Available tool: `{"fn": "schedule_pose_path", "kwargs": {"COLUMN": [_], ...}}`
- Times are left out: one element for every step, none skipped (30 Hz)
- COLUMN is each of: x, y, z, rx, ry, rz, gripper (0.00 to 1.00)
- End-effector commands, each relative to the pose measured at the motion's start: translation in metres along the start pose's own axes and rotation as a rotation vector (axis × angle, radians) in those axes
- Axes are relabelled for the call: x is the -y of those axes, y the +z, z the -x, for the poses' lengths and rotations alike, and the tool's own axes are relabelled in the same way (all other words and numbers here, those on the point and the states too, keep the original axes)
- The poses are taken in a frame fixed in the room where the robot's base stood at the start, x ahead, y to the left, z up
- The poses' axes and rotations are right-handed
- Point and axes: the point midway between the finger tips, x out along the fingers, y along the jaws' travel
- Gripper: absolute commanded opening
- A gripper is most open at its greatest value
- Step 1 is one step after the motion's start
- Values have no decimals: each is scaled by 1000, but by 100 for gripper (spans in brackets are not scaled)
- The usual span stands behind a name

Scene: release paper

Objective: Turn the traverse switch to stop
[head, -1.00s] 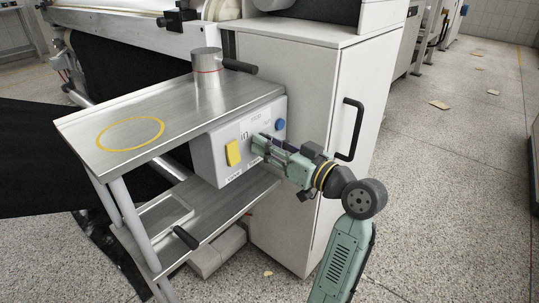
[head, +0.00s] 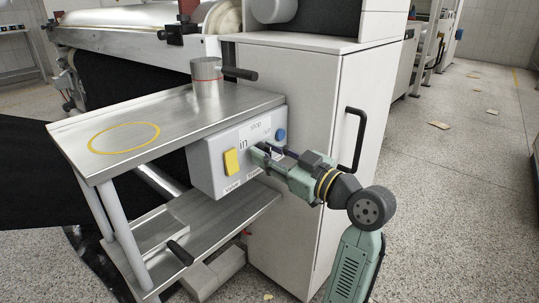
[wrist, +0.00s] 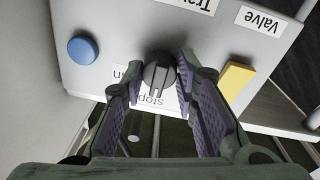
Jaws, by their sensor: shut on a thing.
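The traverse switch is a round dark knob (wrist: 159,72) with a raised ridge on the control box (head: 213,166). In the wrist view its ridge runs roughly up and down, towards the "stop" label (wrist: 150,100), which is partly covered by my fingers. The "in" label (head: 243,144) shows in the head view, left of and below "stop". My gripper (head: 264,156) is at the box face, with its fingertips on either side of the knob, shut on it. In the head view my gripper hides the knob.
The steel shelf (head: 180,115) is above the box. A white cabinet (head: 300,215) with a black handle (head: 353,140) stands behind my arm.

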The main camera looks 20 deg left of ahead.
Motion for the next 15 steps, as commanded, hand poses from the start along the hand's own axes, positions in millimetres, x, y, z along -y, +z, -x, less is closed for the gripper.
{"fn": "schedule_pose_path", "kwargs": {"x": [0,0,0,0,0,0,0,0,0,0,0,0,0,0,0], "y": [-1,-1,-1,-1,-1,-1,-1,-1,-1,-1,0,0,0,0,0], "z": [-1,-1,-1,-1,-1,-1,-1,-1,-1,0,0,0,0,0,0], "rx": [-1,-1,-1,-1,-1,-1,-1,-1,-1,-1,-1,-1,-1,0,0], "ry": [0,0,0,0,0,0,0,0,0,0,0,0,0,0,0], "rz": [0,0,0,0,0,0,0,0,0,0,0,-1,-1,-1,-1], "gripper": [0,0,0,0,28,30,32,34,37,39,41,44,46,47,47]}}
